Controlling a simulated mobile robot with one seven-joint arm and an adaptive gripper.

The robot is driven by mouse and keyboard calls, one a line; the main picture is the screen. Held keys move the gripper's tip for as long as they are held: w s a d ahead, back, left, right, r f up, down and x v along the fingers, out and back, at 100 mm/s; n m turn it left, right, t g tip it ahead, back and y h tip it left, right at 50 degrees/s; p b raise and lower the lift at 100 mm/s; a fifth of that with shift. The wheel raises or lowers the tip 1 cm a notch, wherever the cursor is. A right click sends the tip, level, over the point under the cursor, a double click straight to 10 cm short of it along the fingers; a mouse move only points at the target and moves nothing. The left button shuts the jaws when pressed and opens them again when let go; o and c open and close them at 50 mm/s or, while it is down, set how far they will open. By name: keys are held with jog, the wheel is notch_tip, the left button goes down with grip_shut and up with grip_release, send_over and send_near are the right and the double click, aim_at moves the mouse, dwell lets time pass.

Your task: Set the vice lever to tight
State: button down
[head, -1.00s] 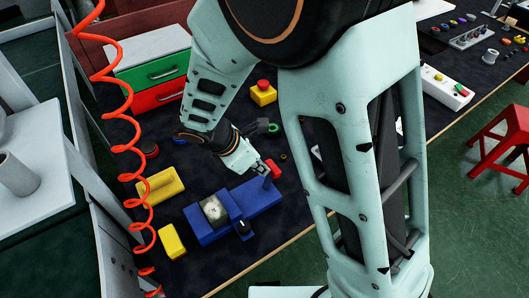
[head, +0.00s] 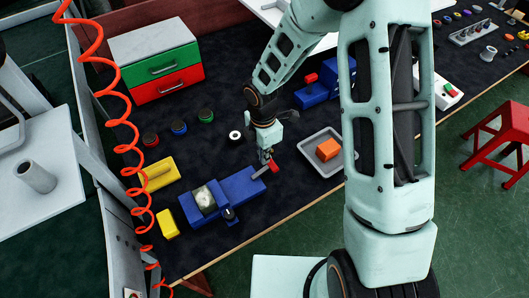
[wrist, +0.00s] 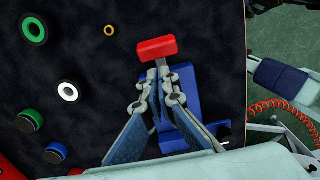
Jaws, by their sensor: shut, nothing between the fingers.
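The blue vice (head: 238,187) stands on the dark bench, and part of it shows in the wrist view (wrist: 182,103). Its lever is a grey bar with a red end (head: 274,167), leaning out to the right from the vice's right part in the head view. In the wrist view the red end (wrist: 156,48) lies just beyond my fingertips. My gripper (head: 267,156) is shut, with its tips (wrist: 158,72) close beside the red end. I cannot tell whether they touch it. My fingers hide part of the bar.
A yellow block (head: 167,224) and a yellow box (head: 161,173) lie left of the vice. A white ring (head: 236,135) lies behind it. A grey tray (head: 313,138) with an orange block (head: 328,150) stands at right. A red coiled hose (head: 127,150) hangs at left.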

jog(key=shift+w+d+f+b, duration=0.25)
jog(key=shift+w+d+f, duration=0.2)
jog(key=shift+d+f, duration=0.2)
jog(key=shift+w+d+f+b, duration=0.2)
jog(key=shift+w+d+f, duration=0.2)
jog(key=shift+d+f, duration=0.2)
jog(key=shift+d, duration=0.1)
jog(key=shift+r, duration=0.2)
